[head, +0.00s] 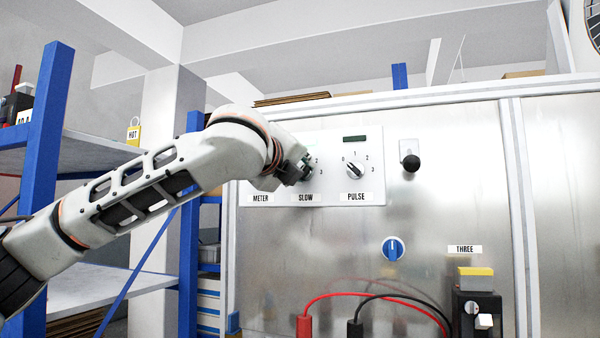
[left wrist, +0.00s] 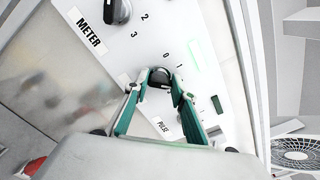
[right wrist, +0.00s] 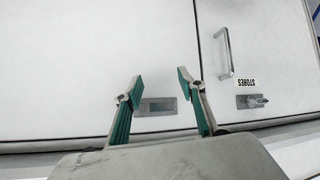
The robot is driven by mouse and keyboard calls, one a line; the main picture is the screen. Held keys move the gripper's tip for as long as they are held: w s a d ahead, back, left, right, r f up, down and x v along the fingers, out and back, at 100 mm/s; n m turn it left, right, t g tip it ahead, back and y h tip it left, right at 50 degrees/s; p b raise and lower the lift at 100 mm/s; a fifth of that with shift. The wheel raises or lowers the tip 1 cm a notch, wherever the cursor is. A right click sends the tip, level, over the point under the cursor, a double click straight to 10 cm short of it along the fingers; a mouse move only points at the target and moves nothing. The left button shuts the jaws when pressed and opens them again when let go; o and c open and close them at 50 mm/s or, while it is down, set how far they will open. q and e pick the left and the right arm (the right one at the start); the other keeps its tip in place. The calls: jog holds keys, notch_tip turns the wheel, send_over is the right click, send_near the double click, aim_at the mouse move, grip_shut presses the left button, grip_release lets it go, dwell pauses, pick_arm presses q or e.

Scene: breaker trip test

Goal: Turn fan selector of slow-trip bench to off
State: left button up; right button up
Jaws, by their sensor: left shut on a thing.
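The SLOW selector knob (left wrist: 160,77) is a dark round knob on a white panel (head: 340,135), with numbers around it. My left gripper (head: 303,170) reaches it from the left; in the left wrist view its green-lined fingers (left wrist: 161,90) are shut on the knob from both sides. In the head view the gripper hides most of the knob; its SLOW label (head: 306,198) shows below. I cannot tell which number its pointer faces. A green display (left wrist: 196,55) is lit beside it. My right gripper (right wrist: 160,85) is open and empty, facing a pale cabinet front.
The PULSE knob (head: 355,171) sits right of the SLOW knob, and the METER knob (left wrist: 119,10) on its other side. A black lever (head: 410,162), a blue knob (head: 393,249), and red and black cables (head: 345,296) are on or before the metal wall. Blue shelving (head: 45,140) stands left.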

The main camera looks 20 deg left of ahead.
pick_arm(q)
jog(key=n+b, duration=0.6)
jog(key=n, duration=1.1)
jog(key=shift+f, duration=0.2)
pick_arm(e)
jog(key=shift+y, duration=0.4)
jog(key=f, duration=0.1)
jog(key=a+f, duration=0.1)
jog(key=w+f, duration=0.1)
jog(key=shift+a+f, duration=0.25)
jog(key=shift+a, duration=0.15)
pick_arm(q)
jog(key=shift+n, duration=0.3)
pick_arm(e)
jog(key=shift+s+f, duration=0.15)
pick_arm(q)
jog(key=o, duration=1.1)
jog(key=shift+r, duration=0.1)
